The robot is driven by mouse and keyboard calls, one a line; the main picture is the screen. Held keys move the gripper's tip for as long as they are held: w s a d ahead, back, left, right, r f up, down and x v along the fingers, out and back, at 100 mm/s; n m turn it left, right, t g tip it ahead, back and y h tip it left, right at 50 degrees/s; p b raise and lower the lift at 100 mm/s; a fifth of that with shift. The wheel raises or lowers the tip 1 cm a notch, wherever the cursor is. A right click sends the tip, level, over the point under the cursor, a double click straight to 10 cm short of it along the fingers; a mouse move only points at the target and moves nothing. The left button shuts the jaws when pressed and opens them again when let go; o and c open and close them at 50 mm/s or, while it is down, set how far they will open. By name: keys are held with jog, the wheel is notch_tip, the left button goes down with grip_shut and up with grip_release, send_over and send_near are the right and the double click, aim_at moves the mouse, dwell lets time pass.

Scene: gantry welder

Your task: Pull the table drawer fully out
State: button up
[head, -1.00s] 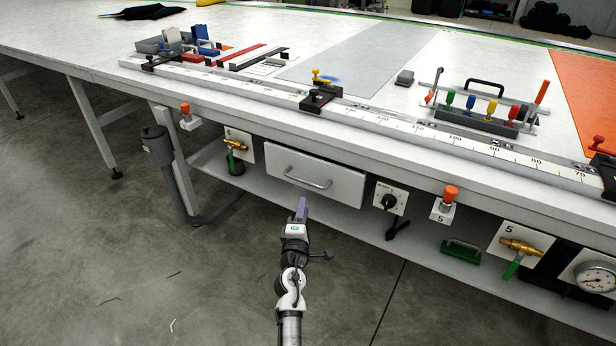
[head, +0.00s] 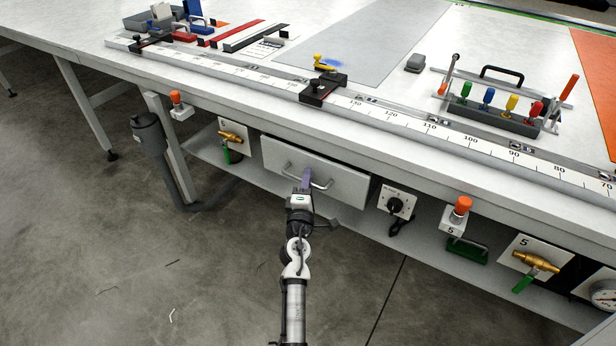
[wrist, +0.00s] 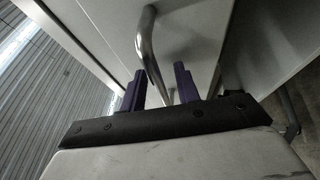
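The table drawer (head: 345,187) is a pale grey box front under the tabletop, with a curved metal bar handle (head: 322,186). A dark gap shows above the front; I cannot tell exactly how far out it stands. My gripper (head: 307,174) is at the handle, its purple fingers overlapping it in the head view. In the wrist view the two fingers (wrist: 159,84) stand apart, with the metal handle (wrist: 148,45) running down between them. I see no clear contact on either side. The lower end of the handle is partly hidden by the gripper body.
A valve with a green lever (head: 230,140) is left of the drawer, and a knob panel (head: 394,204) is close on its right. An orange button (head: 462,205) hangs further right. A lower shelf (head: 430,243) runs beneath. The floor (head: 130,270) in front is clear.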

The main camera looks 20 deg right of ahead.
jog(key=shift+s, duration=0.1)
grip_shut()
jog(key=shift+a, duration=0.1)
